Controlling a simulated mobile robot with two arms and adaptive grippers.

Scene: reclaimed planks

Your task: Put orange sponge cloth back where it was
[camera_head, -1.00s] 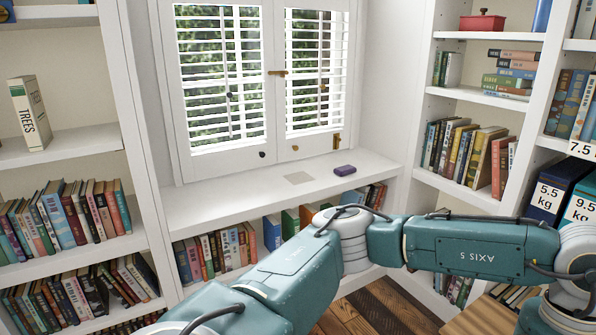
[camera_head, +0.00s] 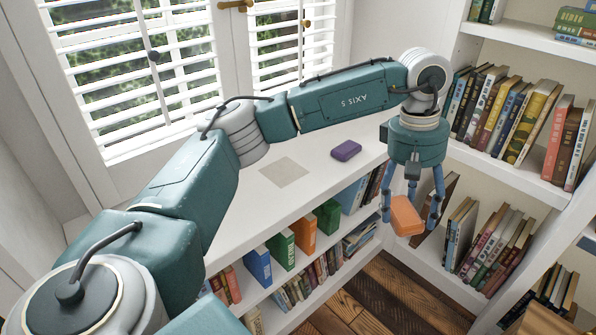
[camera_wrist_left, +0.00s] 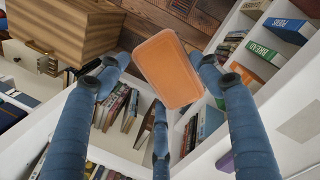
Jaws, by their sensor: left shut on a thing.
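My left gripper (camera_head: 411,200) hangs pointing down at the right end of the white window ledge (camera_head: 313,200), in front of the bookshelf. Its blue fingers are shut on the orange sponge cloth (camera_head: 406,217), a rounded block. In the left wrist view the orange sponge cloth (camera_wrist_left: 168,68) sits between the fingers, above the floor. A flat beige square (camera_head: 284,172) lies on the ledge, left of the gripper; it also shows in the left wrist view (camera_wrist_left: 303,124). My right gripper is not in view.
A purple block (camera_head: 346,150) lies on the ledge between the beige square and the gripper. Books fill the shelves under the ledge and the right bookshelf (camera_head: 500,180). My left arm spans above the ledge. The ledge around the beige square is clear.

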